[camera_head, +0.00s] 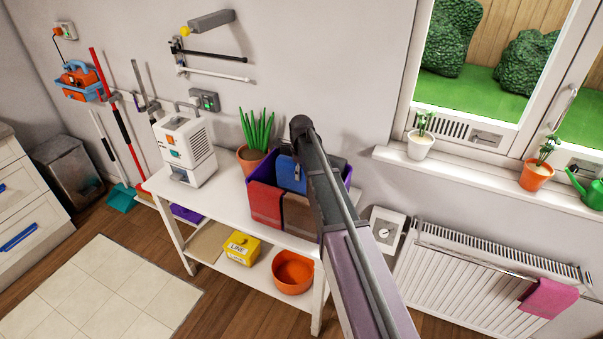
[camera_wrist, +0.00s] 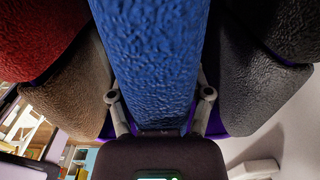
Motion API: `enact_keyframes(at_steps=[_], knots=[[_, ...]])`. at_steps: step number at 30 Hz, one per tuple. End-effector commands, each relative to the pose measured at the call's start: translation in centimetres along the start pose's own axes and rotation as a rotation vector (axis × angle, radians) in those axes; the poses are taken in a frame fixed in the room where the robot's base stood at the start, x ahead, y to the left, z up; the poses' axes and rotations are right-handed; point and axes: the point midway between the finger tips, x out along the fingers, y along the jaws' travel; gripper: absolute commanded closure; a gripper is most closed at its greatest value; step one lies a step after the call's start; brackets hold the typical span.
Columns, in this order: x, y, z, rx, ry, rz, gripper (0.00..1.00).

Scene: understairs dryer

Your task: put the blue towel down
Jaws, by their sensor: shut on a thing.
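The blue towel (camera_wrist: 150,50) fills the middle of the wrist view, between the two fingers of my gripper (camera_wrist: 160,95), which is shut on it. In the head view the blue towel (camera_head: 289,173) shows in the purple bin (camera_head: 348,178) on the white table, partly hidden by my arm. My gripper is hidden there. A red towel (camera_wrist: 35,35) and a brown towel (camera_wrist: 65,85) are on the left side in the wrist view. Dark grey towels (camera_wrist: 262,85) are on the right side. I cannot tell whether the blue towel touches the bin floor.
The white table (camera_head: 222,205) also bears a white appliance (camera_head: 185,145) and a potted plant (camera_head: 252,155). Its lower shelf holds a yellow box (camera_head: 242,248) and an orange bowl (camera_head: 293,271). A radiator (camera_head: 450,275) with a pink cloth (camera_head: 548,297) is at right.

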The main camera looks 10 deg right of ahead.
Motion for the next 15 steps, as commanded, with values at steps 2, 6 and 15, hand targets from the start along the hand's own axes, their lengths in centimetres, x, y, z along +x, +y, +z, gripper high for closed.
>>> enact_keyframes(at_steps=[2, 6, 15], knots=[[0.1, 0.0, 0.0, 0.0, 0.0, 0.0, 0.86], [0.5, 0.0, 0.0, -0.001, 0.0, 0.0, 0.86], [1.1, 0.1, 0.1, -0.001, 0.0, 0.0, 0.86]])
